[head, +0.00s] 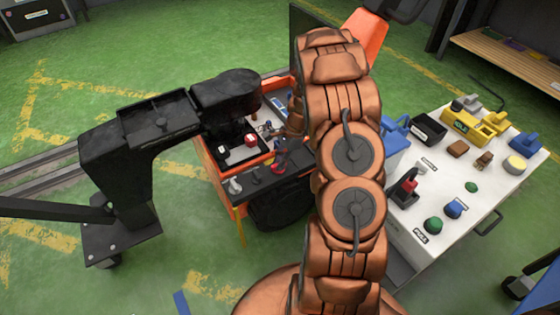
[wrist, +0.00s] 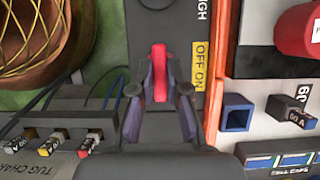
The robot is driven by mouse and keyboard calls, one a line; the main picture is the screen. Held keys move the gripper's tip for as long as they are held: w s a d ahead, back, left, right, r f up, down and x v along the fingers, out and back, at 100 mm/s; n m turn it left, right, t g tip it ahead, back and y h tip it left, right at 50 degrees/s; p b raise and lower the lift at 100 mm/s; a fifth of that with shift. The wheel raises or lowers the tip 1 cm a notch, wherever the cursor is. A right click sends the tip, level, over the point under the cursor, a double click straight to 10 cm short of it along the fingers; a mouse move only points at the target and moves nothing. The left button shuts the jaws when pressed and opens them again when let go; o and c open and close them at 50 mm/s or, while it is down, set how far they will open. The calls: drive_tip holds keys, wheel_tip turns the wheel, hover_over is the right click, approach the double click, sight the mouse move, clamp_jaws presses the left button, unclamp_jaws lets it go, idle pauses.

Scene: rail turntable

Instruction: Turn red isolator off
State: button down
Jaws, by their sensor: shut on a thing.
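The red isolator handle (wrist: 160,72) stands up from a dark grey panel in the middle of the wrist view. A yellow OFF ON label (wrist: 201,66) is on the panel to its right. My gripper (wrist: 158,88) has one dark finger on each side of the handle and is shut on it. The fingers hide the handle's lower part and its pivot. In the head view, my copper arm hides part of the orange cart (head: 212,171), and the contact there is too small to make out.
In the wrist view, several coloured plugs (wrist: 60,142) are at lower left. A blue socket (wrist: 237,113) and a red knob (wrist: 300,30) are at right. In the head view, a white bench (head: 465,215) with several parts stands right; a black machine (head: 150,130) stands left.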

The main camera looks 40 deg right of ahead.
drive_tip(key=shift+r, duration=0.1)
drive_tip(key=shift+w+r+n+g+p, duration=0.15)
drive_tip(key=shift+n+g+p, duration=0.15)
drive_tip(key=shift+n+p, duration=0.4)
drive_tip(key=n+g+p, duration=0.1)
drive_tip(key=n+p, duration=0.1)
drive_tip(key=n, duration=0.1)
drive_tip(key=n+g+p, duration=0.1)
drive_tip(key=n, duration=0.1)
drive_tip(key=n+h, duration=0.1)
drive_tip(key=n, duration=0.2)
drive_tip(key=shift+w+g+p, duration=0.1)
drive_tip(key=shift+g+p, duration=0.25)
drive_tip(key=shift+g, duration=0.05)
drive_tip(key=n, duration=0.2)
drive_tip(key=n+g+h+p, duration=0.1)
drive_tip(key=n, duration=0.1)
drive_tip(key=shift+a+h, duration=0.15)
drive_tip(key=shift+h, duration=0.15)
drive_tip(key=shift+f+n+g+h+p, duration=0.15)
drive_tip(key=shift+n+h+p, duration=0.25)
drive_tip(key=shift+n, duration=0.75)
drive_tip(key=shift+f+n+g+h+p, duration=0.15)
drive_tip(key=shift+n+h+p, duration=0.2)
drive_tip(key=shift+n, duration=0.8)
